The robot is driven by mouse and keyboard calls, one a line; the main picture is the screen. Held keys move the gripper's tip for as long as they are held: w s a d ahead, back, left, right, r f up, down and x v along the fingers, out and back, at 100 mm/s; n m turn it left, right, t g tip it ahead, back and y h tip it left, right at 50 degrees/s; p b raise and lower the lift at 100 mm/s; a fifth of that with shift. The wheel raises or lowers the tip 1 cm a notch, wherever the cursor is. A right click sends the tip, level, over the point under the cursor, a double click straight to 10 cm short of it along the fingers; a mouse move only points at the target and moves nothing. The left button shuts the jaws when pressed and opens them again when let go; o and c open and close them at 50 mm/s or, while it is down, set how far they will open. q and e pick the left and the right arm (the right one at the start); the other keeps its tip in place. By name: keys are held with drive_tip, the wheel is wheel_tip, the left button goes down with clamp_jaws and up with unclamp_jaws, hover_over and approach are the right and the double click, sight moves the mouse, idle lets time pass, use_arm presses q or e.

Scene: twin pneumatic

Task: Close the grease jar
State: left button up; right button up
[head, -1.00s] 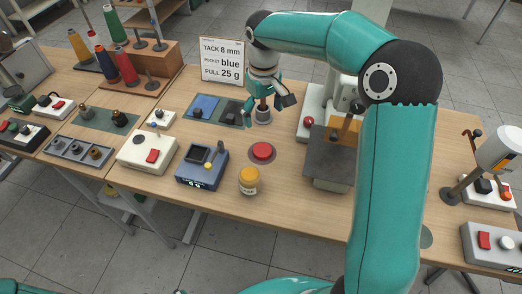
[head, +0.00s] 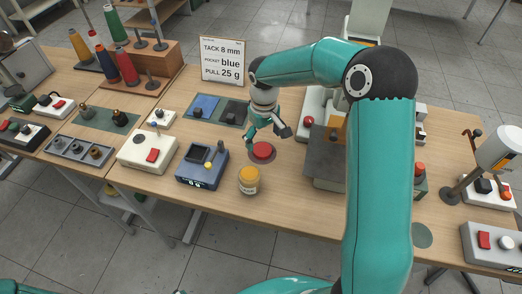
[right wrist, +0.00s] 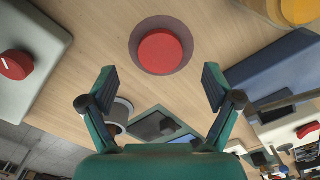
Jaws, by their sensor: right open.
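The grease jar (head: 249,181) is most likely the small jar with a pale label and orange-yellow top, upright near the table's front edge. Its top also shows in the right wrist view (right wrist: 298,10); I cannot tell whether that is a lid or grease. A red round cap-like piece (head: 263,151) sits on a dark flat disc behind the jar; in the right wrist view it (right wrist: 160,52) lies ahead of the fingertips. My right gripper (head: 267,135) is open and empty, just behind and above the red piece, apart from the jar. My left gripper is out of view.
A blue device (head: 201,168) with a screen stands left of the jar. A grey block (head: 324,160) stands right. A white box with a red knob (right wrist: 22,65) is beside my right gripper. A sign (head: 222,60) stands behind. Bare wood lies right of the jar.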

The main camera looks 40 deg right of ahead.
sight(262, 149)
drive_tip(key=shift+w+f+p, duration=0.2)
drive_tip(key=shift+f+p, duration=0.1)
drive_tip(key=shift+f, duration=2.05)
drive_tip(key=c, duration=0.8)
